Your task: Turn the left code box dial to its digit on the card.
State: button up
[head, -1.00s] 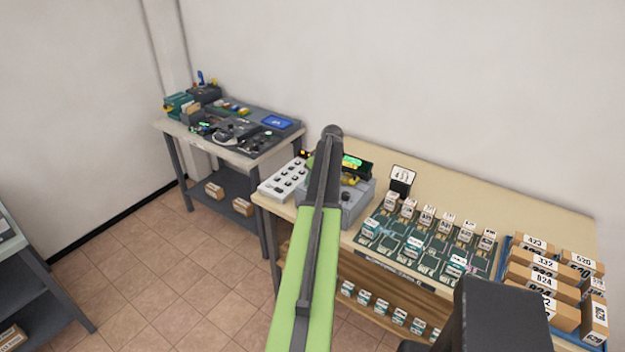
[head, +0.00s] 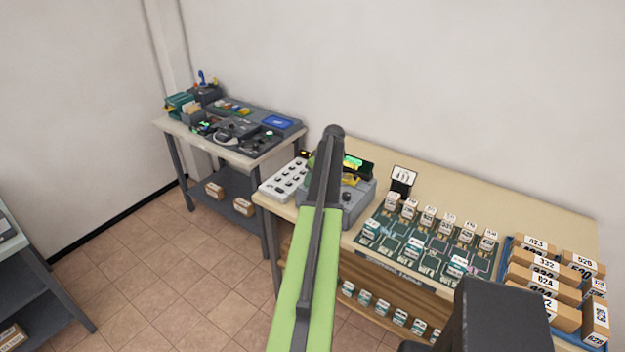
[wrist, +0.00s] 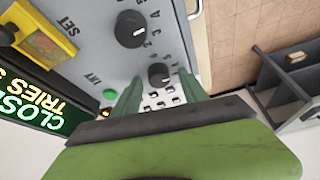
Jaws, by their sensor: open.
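The grey code box (head: 361,203) stands on the wooden table, partly hidden behind my arm in the head view. It fills the upper left of the wrist view, turned on its side. A small black dial (wrist: 158,74), nearest the white button panel, lies between the fingertips of my gripper (wrist: 161,78). The green fingers are open, one on each side of this dial; contact cannot be told. A larger-looking black dial (wrist: 132,28) sits farther along, with printed digits between. A white card-like sign (head: 403,175) stands right of the box; its marks are too small to read.
A green button (wrist: 109,94) and a lit display (wrist: 35,100) with CLOSED and TRIES are on the box. A yellow part (wrist: 45,40) is beside them. The white button panel (head: 286,180) stands left of the box. A green board (head: 401,256) with labelled blocks lies right.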

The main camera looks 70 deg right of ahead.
jog(key=p+v, duration=1.6)
jog(key=v, duration=0.1)
jog(key=shift+r, duration=0.25)
